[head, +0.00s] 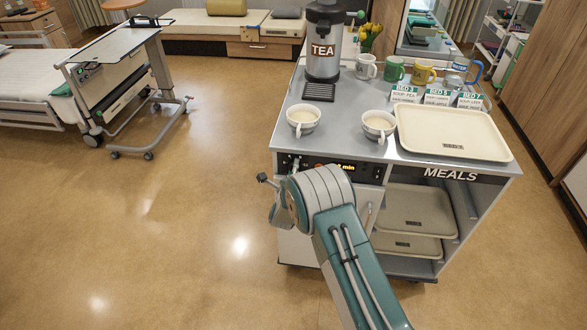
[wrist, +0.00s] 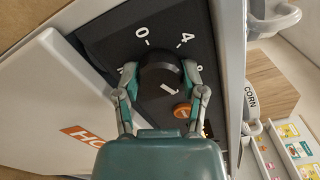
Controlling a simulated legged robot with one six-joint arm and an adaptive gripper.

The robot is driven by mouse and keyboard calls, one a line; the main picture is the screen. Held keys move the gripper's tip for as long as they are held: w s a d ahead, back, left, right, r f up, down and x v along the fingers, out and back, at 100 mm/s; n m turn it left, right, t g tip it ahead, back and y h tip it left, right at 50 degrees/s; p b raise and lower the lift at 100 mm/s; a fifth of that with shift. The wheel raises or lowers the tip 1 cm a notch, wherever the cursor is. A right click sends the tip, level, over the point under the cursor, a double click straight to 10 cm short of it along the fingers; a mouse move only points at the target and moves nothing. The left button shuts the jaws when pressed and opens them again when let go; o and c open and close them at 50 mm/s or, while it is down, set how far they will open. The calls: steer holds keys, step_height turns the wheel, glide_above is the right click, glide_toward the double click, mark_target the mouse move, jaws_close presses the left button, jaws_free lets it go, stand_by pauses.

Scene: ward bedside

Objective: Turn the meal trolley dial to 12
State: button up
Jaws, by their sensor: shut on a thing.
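The meal trolley (head: 437,166) stands in front of me in the head view. Its dial is hidden there behind my arm. In the wrist view the round black dial (wrist: 158,84) sits on a dark panel, with a short white mark on its face. White numbers 0 and 4 show on the panel around it, and another number is partly covered by a finger. My gripper (wrist: 161,76) is shut on the dial, one finger on each side. Some of the scale is hidden behind the fingers and palm.
Two cups (head: 303,119) (head: 378,126), a tray (head: 452,133) and a tea urn (head: 323,45) stand on the trolley top. More trays (head: 415,209) lie in the open shelves. The floor to the left is clear up to an overbed table (head: 110,45).

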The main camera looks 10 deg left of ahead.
steer(key=m, duration=0.4)
steer(key=shift+s+f+m, duration=0.15)
steer(key=shift+f+m, duration=0.25)
stand_by(0.4)
steer(key=o, duration=1.2)
steer(key=shift+f, duration=0.1)
steer(key=shift+c, duration=0.2)
steer(key=shift+r, duration=0.25)
steer(key=s, duration=1.1)
steer(key=shift+s, duration=0.35)
steer(key=shift+w, duration=0.1)
